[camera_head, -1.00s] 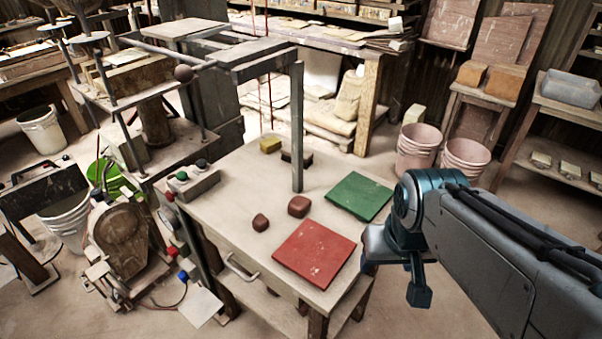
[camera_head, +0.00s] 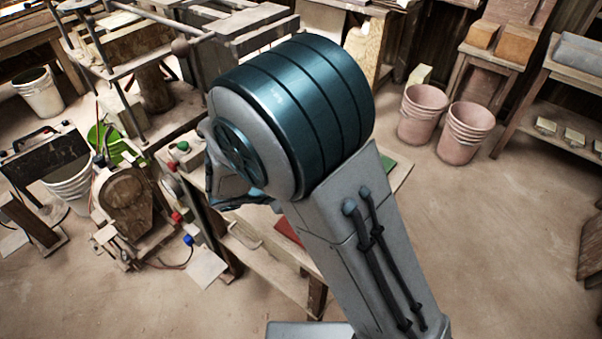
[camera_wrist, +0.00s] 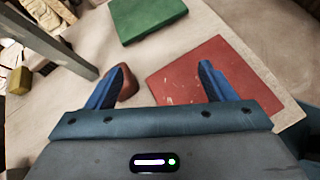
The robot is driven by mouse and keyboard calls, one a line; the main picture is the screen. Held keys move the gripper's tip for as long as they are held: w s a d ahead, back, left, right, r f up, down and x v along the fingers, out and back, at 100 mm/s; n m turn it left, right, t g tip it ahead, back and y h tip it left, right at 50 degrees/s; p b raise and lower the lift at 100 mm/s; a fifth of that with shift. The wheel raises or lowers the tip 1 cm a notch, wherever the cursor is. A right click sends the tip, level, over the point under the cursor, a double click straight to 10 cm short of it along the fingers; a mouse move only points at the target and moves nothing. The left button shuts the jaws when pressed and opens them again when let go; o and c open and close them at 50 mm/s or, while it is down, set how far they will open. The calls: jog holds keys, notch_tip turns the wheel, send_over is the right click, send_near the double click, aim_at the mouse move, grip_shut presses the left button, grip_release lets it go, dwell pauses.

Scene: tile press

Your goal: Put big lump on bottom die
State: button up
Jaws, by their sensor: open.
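The big lump (camera_wrist: 128,84), reddish brown, lies on the pale table (camera_wrist: 140,60), left of the red mat (camera_wrist: 190,62). It shows in the wrist view, partly covered by the left finger; I cannot tell whether they touch. My gripper (camera_wrist: 158,80) is open, with nothing visibly held between its fingers. The smaller lump is not visible now. I cannot make out the bottom die in either view.
A green mat (camera_wrist: 147,15) lies beyond the red one. A grey metal post (camera_wrist: 62,42) stands at upper left in the wrist view, near a yellow block (camera_wrist: 18,80) and a dark brown block (camera_wrist: 46,68). A button box (camera_head: 185,156) sits at the table's left end.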

jog(key=a+n+t, duration=0.1)
jog(key=a+n, duration=0.1)
jog(key=a+f+n+t, duration=0.1)
jog(key=a, duration=0.2)
jog(key=w+a+f+n+t, duration=0.1)
jog(key=a+n, duration=0.1)
jog(key=shift+a+n+t+y, duration=0.3)
jog(key=shift+t, duration=0.1)
jog(key=shift+w+f+p, duration=0.15)
jog(key=shift+w+p, duration=0.1)
jog(key=shift+p, duration=0.1)
jog(key=p+x, duration=0.1)
jog(key=x, duration=0.8)
jog(key=shift+p+x, duration=0.75)
jog(key=shift+x, duration=1.35)
jog(key=shift+a, duration=0.1)
jog(key=c, duration=1.3)
